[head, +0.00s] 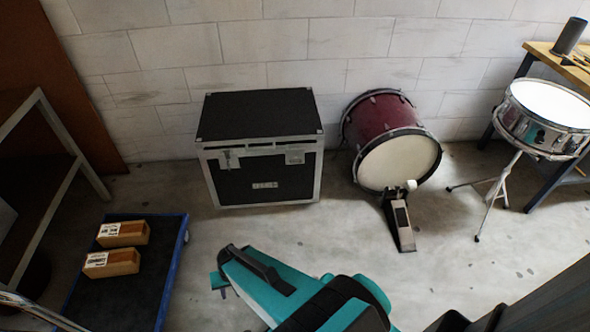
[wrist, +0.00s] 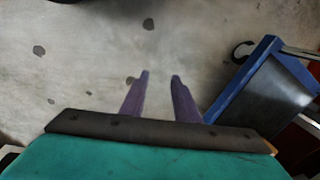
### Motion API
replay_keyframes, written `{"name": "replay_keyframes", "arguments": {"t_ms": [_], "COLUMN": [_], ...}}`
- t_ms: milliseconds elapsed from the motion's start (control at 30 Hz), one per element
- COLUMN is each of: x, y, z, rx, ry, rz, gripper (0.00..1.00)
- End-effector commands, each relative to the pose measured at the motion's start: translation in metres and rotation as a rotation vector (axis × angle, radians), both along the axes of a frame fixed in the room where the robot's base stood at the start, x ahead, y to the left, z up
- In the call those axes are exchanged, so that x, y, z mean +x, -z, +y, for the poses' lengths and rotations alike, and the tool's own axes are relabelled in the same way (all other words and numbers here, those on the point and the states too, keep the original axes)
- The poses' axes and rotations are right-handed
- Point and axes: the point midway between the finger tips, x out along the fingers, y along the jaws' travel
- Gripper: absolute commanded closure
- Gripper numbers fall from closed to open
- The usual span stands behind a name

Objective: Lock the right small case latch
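The black case (head: 262,150) with silver edges stands on the floor against the wall in the head view. Its right small latch (head: 295,157) is on the upper right of the front face, and a left latch (head: 229,159) is on the upper left. The latches are too small to tell whether they are locked. My gripper is in front of the case and well apart from it; in the head view its fingers are mostly hidden by my arm. In the wrist view my gripper (wrist: 160,75) has two purple fingers spread apart with bare floor between them.
A blue-edged platform (head: 125,270) with two wooden boxes (head: 115,248) is at the left; its edge shows in the wrist view (wrist: 240,78). A red bass drum (head: 385,130) with a pedal (head: 402,222) stands right of the case. A snare (head: 545,115) stands farther right. Floor before the case is clear.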

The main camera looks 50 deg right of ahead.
Motion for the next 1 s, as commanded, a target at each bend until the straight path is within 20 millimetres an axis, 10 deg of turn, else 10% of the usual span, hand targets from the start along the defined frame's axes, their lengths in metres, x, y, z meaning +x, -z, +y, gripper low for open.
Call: {"name": "replay_keyframes", "arguments": {"t_ms": [500,733,1000], "x": [0.175,0.21,0.206], "y": [-0.01,-0.04,-0.081], "z": [-0.117,-0.202,-0.309], "rx": [0.062,0.079,0.084], "ry": [0.706,1.025,1.388], "rz": [-0.635,-0.917,-1.257], "gripper": [0.72,0.72,0.72]}}
